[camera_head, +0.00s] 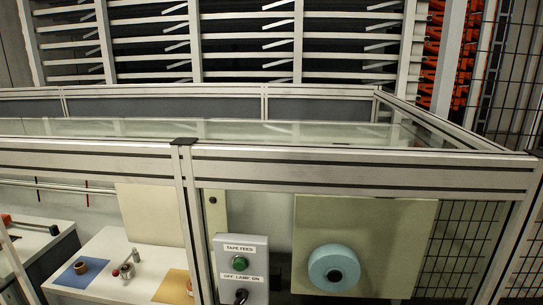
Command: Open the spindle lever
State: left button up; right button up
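No lever labelled as the spindle lever can be made out for certain. A light-blue roll (318,270) with a dark centre hub sits on a cream panel (375,225) behind the frame at lower right. On the white table at lower left is a small metal fitting with a short upright rod (136,256) and a red knob (116,273) beside it; whether it is a lever is unclear. Neither of my grippers is in view.
A grey control box (228,271) with a green button and a dark knob stands before the roll panel. Aluminium frame bars (350,170) cross the view. Blue (68,276) and yellow (172,288) mats lie on the white table (110,243). Wire mesh fills the right side.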

aim_at(115, 274)
jog(key=k+j+u, duration=0.15)
jog(key=j, duration=0.95)
jog(key=j+u, duration=0.1)
jog(key=j, duration=0.95)
jog(key=i+j+u, duration=0.1)
jog(key=i+j, duration=0.15)
jog(key=i, duration=0.15)
jog(key=i+j, duration=0.25)
jog(key=i, duration=0.2)
jog(key=i+j+u, duration=0.15)
jog(key=i, duration=0.25)
jog(key=j, duration=0.1)
